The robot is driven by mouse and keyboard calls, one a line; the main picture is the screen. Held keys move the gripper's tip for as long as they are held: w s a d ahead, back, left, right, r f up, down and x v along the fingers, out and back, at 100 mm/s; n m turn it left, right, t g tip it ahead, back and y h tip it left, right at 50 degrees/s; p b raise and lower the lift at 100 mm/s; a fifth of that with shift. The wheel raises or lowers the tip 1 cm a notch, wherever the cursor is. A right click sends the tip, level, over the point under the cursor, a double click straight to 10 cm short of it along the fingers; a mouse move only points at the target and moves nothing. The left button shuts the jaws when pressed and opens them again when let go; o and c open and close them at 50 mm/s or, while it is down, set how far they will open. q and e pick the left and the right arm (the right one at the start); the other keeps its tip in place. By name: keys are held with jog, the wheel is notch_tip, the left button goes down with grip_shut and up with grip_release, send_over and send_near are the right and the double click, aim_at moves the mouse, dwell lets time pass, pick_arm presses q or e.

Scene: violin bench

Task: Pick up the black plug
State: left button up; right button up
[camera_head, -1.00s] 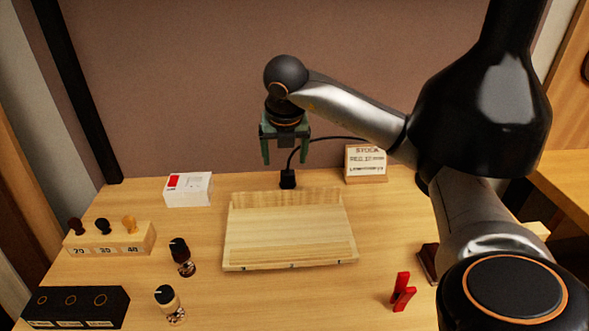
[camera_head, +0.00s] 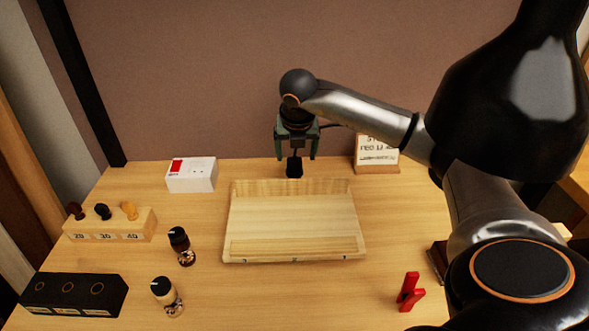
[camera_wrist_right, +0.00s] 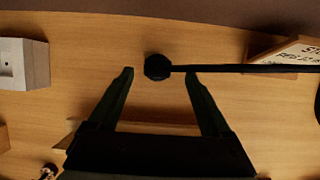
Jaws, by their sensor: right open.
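The black plug (camera_head: 294,168) stands at the back of the bench, just behind the wooden tray. In the right wrist view the plug (camera_wrist_right: 157,67) shows from above as a dark knob, with a black cable (camera_wrist_right: 250,68) running off to the right. My right gripper (camera_head: 296,157) is open, its green fingers pointing down on either side of the plug's top. In the wrist view the plug lies between and slightly beyond the fingertips (camera_wrist_right: 158,75). I cannot tell whether the fingers touch it. My left gripper is not in view.
The pale wooden tray (camera_head: 290,215) lies in front. A white box (camera_head: 192,176) stands left and a lettered card stand (camera_head: 377,154) right of the plug. A peg block (camera_head: 108,224), black holed block (camera_head: 74,295), two bottles and a red item (camera_head: 409,292) lie nearer.

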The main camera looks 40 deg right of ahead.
aim_at(295, 160)
jog(key=x, duration=0.4)
jog(key=shift+w+f, duration=0.2)
jog(key=shift+f, duration=0.05)
grip_shut()
dwell(0.4)
